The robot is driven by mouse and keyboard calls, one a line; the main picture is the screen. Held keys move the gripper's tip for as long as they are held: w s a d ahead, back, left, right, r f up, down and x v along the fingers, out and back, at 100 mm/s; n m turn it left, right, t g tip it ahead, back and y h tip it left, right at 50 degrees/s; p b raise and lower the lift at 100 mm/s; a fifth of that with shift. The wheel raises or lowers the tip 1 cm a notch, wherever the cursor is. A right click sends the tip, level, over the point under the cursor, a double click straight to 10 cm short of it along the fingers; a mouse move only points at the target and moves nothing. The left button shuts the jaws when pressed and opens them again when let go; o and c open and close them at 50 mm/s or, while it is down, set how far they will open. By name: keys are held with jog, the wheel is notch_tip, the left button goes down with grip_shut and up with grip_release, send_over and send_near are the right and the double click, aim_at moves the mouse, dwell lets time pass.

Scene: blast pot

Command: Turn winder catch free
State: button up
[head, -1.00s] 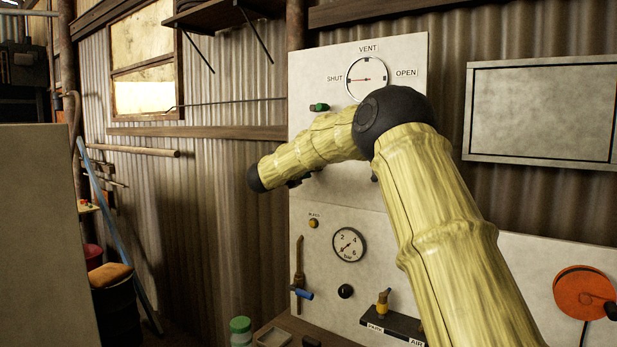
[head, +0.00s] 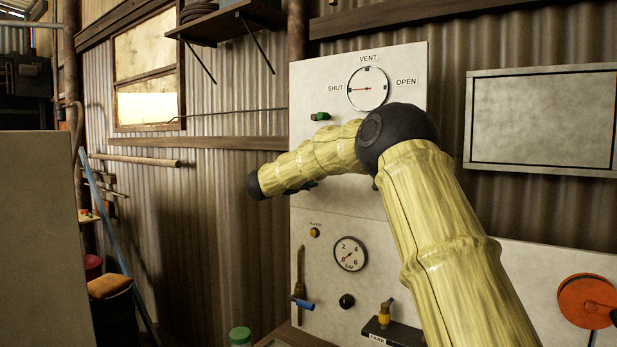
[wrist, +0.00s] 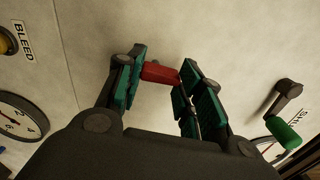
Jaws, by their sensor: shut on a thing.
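A small red handle (wrist: 160,73) sticks out from the pale panel (wrist: 215,25) in the wrist view. My gripper (wrist: 160,80) has its teal-padded fingers on both sides of the handle and is shut on it. An orange winder wheel (head: 583,298) with a dark crank sits low at the right. I cannot tell from the frames whether the red handle is the winder catch.
A green handle on a dark lever (wrist: 285,135) is near my gripper. The vent dial (head: 367,88) points to SHUT. A pressure gauge (head: 350,254), a blue-handled tap (head: 303,304) and a black knob (head: 346,301) are below. A grey board (head: 45,240) stands at left.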

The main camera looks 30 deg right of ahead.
jog(key=shift+n, duration=0.6)
jog(key=shift+r, duration=0.15)
jog(key=o, duration=1.1)
jog(key=shift+d, duration=0.1)
jog(key=shift+c, duration=0.2)
jog(key=v, duration=1.2)
